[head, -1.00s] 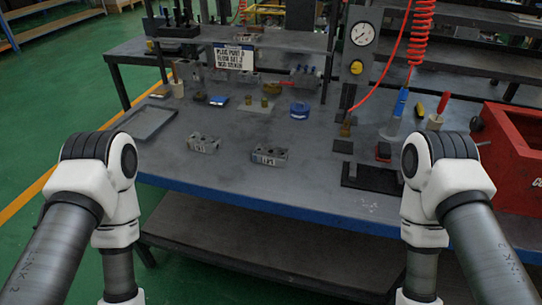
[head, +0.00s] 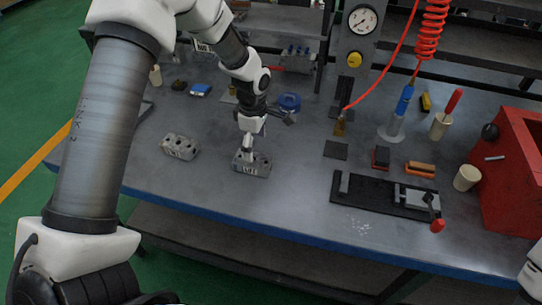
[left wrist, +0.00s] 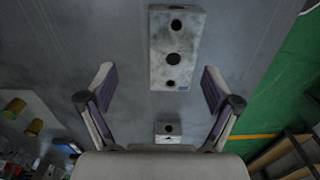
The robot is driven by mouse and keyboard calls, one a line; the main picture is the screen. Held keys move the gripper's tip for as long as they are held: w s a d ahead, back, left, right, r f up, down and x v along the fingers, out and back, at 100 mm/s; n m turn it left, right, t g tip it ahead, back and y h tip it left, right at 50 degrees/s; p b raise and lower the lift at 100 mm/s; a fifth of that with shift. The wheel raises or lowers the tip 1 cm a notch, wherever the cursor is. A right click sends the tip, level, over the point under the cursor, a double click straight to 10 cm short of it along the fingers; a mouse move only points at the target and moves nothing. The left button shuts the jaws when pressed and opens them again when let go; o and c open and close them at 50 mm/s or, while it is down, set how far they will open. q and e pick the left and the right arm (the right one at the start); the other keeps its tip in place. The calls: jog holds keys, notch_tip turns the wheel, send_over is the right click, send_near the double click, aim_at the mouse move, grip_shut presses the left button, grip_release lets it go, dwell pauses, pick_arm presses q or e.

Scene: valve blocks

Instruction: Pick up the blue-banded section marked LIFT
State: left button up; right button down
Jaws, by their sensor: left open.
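Two grey metal valve blocks with round holes stand on the bench: a left one (head: 180,147) and a right one (head: 260,168). Their front lettering is too small to read, and no clear blue band shows. My left gripper (head: 247,157) points down over the left part of the right block. In the left wrist view my open left gripper (left wrist: 158,95) has empty space between its fingers. A large block (left wrist: 174,60) with a small blue mark at its lower end lies beyond the fingertips. A smaller-looking block (left wrist: 168,128) shows between the fingers. My right gripper is out of view.
A blue round part (head: 289,102) sits behind the right block. A black fixture plate (head: 375,200) with a red-knobbed lever lies to the right, and a red box (head: 510,165) stands at the far right. Bare bench lies between the two blocks.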

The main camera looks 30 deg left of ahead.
aim_at(253, 163)
pick_arm(q)
jog(key=s+f, duration=0.1)
jog(key=s, duration=0.2)
jog(key=shift+a+f+p, duration=0.1)
jog(key=shift+f+p, duration=0.25)
jog(key=shift+p, duration=0.05)
jog(key=f, duration=0.2)
jog(key=w+f, duration=0.1)
jog(key=shift+w+d+f, duration=0.1)
jog(key=shift+d+f, duration=0.05)
jog(key=shift+d, duration=0.15)
jog(key=shift+w+f, duration=0.2)
jog(key=shift+w, duration=0.05)
jog(key=shift+s+a+r, duration=0.1)
jog(key=shift+s+r, duration=0.1)
jog(key=shift+s, duration=0.05)
jog(key=shift+c, duration=1.4)
jog(key=shift+s, duration=0.1)
jog(key=c, duration=1.4)
jog(key=shift+r, duration=0.1)
